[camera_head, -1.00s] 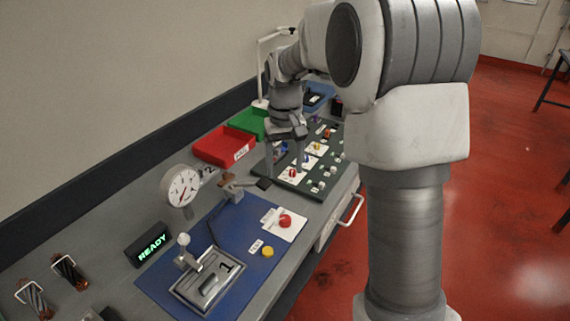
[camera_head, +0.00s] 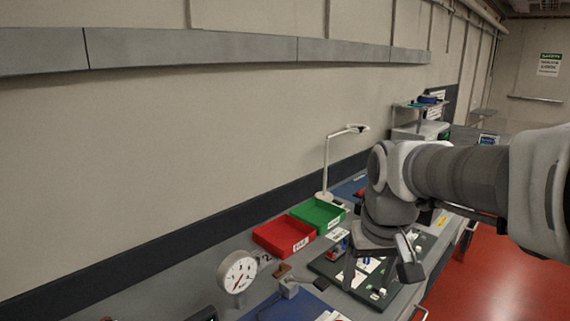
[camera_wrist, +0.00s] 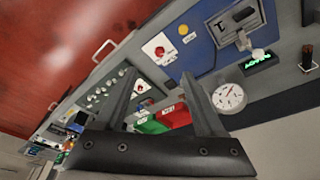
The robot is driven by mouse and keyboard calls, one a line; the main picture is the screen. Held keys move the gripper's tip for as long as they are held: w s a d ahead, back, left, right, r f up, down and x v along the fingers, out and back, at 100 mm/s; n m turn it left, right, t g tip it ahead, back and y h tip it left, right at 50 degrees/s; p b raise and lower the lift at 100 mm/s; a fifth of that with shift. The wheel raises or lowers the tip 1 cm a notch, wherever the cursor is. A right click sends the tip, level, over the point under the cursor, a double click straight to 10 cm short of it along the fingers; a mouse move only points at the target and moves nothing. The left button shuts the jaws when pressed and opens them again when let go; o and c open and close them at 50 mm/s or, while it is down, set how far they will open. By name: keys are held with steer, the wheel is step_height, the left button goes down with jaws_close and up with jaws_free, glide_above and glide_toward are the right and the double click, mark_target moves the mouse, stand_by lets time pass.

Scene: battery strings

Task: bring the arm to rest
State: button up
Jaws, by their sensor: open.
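My arm reaches in from the right in the head view. Its gripper (camera_head: 380,272) hangs over the dark green board (camera_head: 330,268) on the bench, with fingers apart and nothing between them. In the wrist view my gripper (camera_wrist: 160,92) shows two dark, widely spread fingers. Between them lie parts of the bench, seen at a distance, with a green bin (camera_wrist: 152,126) and a red bin (camera_wrist: 178,115). The gripper hides part of the board in the head view. I cannot tell its exact height above the board.
The red bin (camera_head: 284,236) and green bin (camera_head: 318,213) stand behind the board, near a white lamp (camera_head: 326,165). A round gauge (camera_head: 237,272) stands left. The blue mat (camera_wrist: 225,38) with a lever device and the lit sign (camera_wrist: 258,63) show in the wrist view. Red floor lies beyond.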

steer(key=s+t, duration=0.2)
steer(key=s, duration=1)
steer(key=shift+s+f+t, duration=0.2)
steer(key=shift+t, duration=0.1)
